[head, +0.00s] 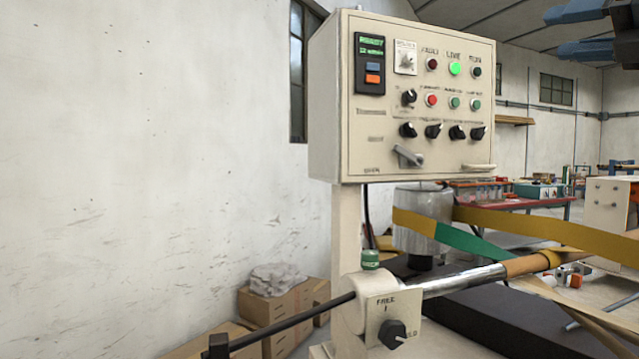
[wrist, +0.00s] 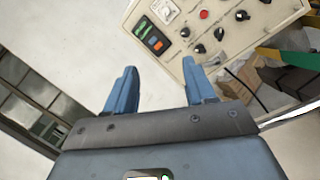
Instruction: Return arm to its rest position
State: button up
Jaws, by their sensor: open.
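My gripper (wrist: 162,88) shows in the wrist view with its two blue fingers spread wide apart and nothing between them. Beyond the fingertips are a pale wall and the cream control panel (wrist: 205,35), which appears tilted. In the head view, blue finger parts of my gripper (head: 578,32) show at the top right corner, high up and apart from the control panel (head: 325,110). The rest of my arm is mostly out of the picture.
The control panel stands on a post (head: 346,230) with a green lamp lit. Below it, a steel shaft (head: 465,280) and a black rod (head: 290,326) stick out sideways. A yellow-green band (head: 505,220) crosses behind. Cardboard boxes (head: 290,310) stand by the wall. The left side is clear.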

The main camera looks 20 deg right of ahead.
jog(key=w+a+f+m+t+h, duration=0.1)
jog(key=w+a+f+m, duration=0.15)
jog(key=f+m, duration=0.7)
jog(key=w+a+f+m+t+h, duration=0.1)
jog(key=w+f+m+h, duration=0.15)
jog(key=f+m, duration=0.7)
jog(key=s+a+f+m+g+h, duration=0.1)
jog(key=a+f+m, duration=0.15)
jog(key=f, duration=0.55)
jog(key=s+a+f+m+h, duration=0.1)
jog(key=s+a+f, duration=0.15)
jog(key=f, duration=0.45)
jog(key=s+a+f+m+g+h, duration=0.1)
jog(key=a+f+m, duration=0.15)
jog(key=f, duration=0.55)
jog(key=s+a+f+m+g+y, duration=0.1)
jog(key=s+a+f+m, duration=0.1)
jog(key=s+a+f, duration=0.4)
jog(key=s+a+f+m+g, duration=0.2)
jog(key=s+a+f, duration=0.1)
jog(key=s+f, duration=0.45)
jog(key=s+a+f+g+y, duration=0.1)
jog(key=s+a, duration=0.1)
jog(key=s, duration=0.8)
jog(key=s+a+f+m+g+y, duration=0.1)
jog(key=s+a+y, duration=0.1)
jog(key=s, duration=0.8)
jog(key=shift+s+a, duration=0.25)
jog(key=shift+a, duration=0.15)
